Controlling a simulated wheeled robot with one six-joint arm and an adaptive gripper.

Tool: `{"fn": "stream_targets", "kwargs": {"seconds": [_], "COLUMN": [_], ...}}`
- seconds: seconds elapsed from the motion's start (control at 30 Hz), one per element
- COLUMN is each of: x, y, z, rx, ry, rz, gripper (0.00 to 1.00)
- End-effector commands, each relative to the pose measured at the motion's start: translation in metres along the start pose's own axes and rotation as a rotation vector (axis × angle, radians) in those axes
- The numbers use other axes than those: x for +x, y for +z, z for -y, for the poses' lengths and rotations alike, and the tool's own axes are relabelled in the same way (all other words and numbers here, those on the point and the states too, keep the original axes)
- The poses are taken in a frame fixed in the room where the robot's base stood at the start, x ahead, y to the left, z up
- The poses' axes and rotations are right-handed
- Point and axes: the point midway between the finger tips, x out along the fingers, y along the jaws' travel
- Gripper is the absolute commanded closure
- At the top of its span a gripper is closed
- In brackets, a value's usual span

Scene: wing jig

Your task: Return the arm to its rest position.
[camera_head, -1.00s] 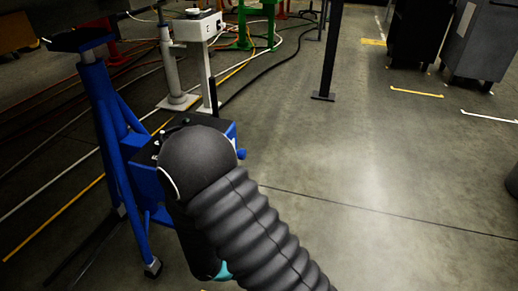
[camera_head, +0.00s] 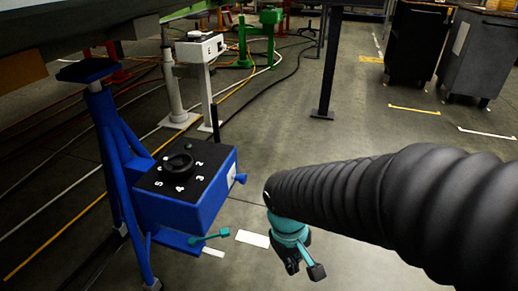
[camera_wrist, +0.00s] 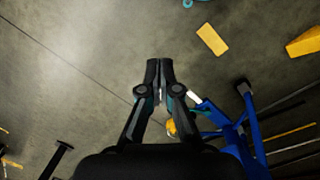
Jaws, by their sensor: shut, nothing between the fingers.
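My gripper (camera_wrist: 159,66) shows in the wrist view, its two black fingers together with nothing between them, over open floor. In the head view my black-sleeved arm reaches in from the right and ends in a teal wrist part. It is to the right of the blue stand (camera_head: 205,200) and apart from it. The fingers cannot be clearly made out there. The stand carries a box with a black numbered top and a round black dial (camera_head: 178,163). Part of a blue frame (camera_wrist: 240,120) lies right of the fingers in the wrist view.
A white box on a post (camera_head: 200,48) and a green stand (camera_head: 268,35) are behind the blue stand. Dark cabinets (camera_head: 415,45) stand at the back right. Cables run across the floor at left. A dark post (camera_head: 328,65) stands mid-floor; floor around it is clear.

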Motion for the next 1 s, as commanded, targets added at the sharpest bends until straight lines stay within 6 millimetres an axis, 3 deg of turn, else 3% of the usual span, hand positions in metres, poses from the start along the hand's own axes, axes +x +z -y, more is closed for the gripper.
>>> {"fn": "stream_targets", "kwargs": {"seconds": [0.1, 0.6, 0.73, 1.0], "x": [-0.033, -0.142, -0.157, -0.156], "y": [0.007, 0.062, 0.073, 0.075], "z": [-0.011, -0.064, -0.074, -0.079], "rx": [0.104, 0.414, 0.463, 0.484], "ry": [-0.037, -0.016, 0.006, 0.011], "rz": [-0.112, -0.495, -0.541, -0.538], "gripper": [1.00, 1.00, 1.00, 1.00]}}
